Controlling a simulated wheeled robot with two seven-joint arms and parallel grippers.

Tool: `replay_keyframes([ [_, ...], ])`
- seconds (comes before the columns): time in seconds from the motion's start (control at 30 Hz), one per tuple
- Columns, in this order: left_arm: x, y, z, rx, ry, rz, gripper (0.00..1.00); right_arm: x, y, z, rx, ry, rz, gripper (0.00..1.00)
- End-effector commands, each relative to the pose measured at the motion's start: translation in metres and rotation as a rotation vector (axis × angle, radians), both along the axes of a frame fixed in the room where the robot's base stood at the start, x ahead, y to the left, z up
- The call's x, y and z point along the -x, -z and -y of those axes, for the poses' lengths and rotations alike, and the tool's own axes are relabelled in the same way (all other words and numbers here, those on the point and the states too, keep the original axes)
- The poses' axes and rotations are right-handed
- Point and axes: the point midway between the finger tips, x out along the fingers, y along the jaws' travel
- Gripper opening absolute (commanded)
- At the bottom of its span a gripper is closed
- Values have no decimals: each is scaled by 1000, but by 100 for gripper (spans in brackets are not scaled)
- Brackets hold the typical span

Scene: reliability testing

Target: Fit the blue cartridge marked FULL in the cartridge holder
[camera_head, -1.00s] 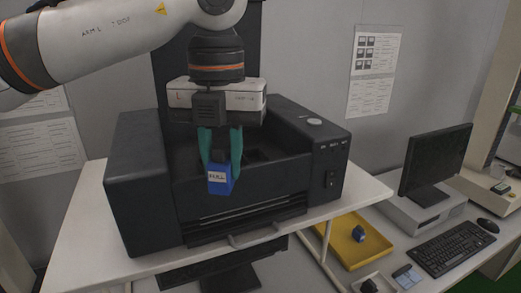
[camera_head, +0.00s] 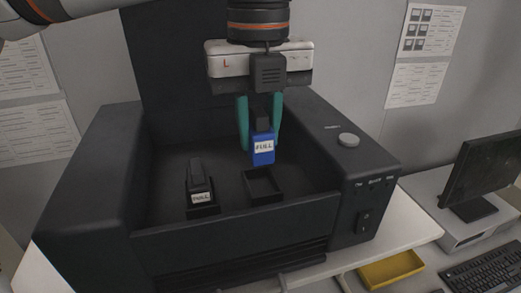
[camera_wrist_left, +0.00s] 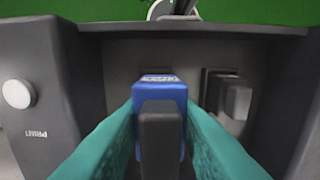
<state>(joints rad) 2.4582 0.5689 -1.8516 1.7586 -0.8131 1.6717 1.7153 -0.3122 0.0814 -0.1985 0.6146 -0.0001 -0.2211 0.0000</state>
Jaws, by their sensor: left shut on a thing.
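The blue cartridge (camera_head: 263,157), with a white label reading FULL and a dark grip on top, hangs upright between the teal fingers of my left gripper (camera_head: 261,125). The gripper is shut on it. The cartridge also shows in the left wrist view (camera_wrist_left: 160,95). An empty, square black holder (camera_head: 263,199) stands on the floor of the dark printer's bay, below the cartridge and apart from it in the head view. My right gripper is not in view.
A second holder at the left of the bay carries a dark cartridge (camera_head: 197,176) with a white label. The printer (camera_head: 90,190) has raised side walls and a front wall around the bay. A round knob (camera_head: 349,140) sits on its right side. A yellow tray (camera_head: 392,268) lies lower right.

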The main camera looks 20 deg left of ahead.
Motion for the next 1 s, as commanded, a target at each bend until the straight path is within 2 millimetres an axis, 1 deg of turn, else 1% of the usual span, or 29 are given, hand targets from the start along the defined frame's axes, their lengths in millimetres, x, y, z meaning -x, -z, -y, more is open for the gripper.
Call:
replay_keyframes([
  [0.07,0,6,0,0,0,-1,4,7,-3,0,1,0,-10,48],
  [0.17,0,19,0,-2,1,-5,4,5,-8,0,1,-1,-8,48],
  [0.3,0,39,0,-1,1,-3,4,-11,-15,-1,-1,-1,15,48],
  [0.4,-1,46,0,1,1,-1,4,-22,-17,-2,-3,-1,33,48],
  [0.53,-1,47,0,1,1,0,4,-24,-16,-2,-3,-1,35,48],
  [0.67,-1,48,0,1,1,0,4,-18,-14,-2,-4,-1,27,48],
  [0.8,-1,52,0,1,1,-1,4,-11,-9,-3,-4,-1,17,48],
  [1.0,-1,56,0,1,1,0,4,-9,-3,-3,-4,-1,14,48],
])
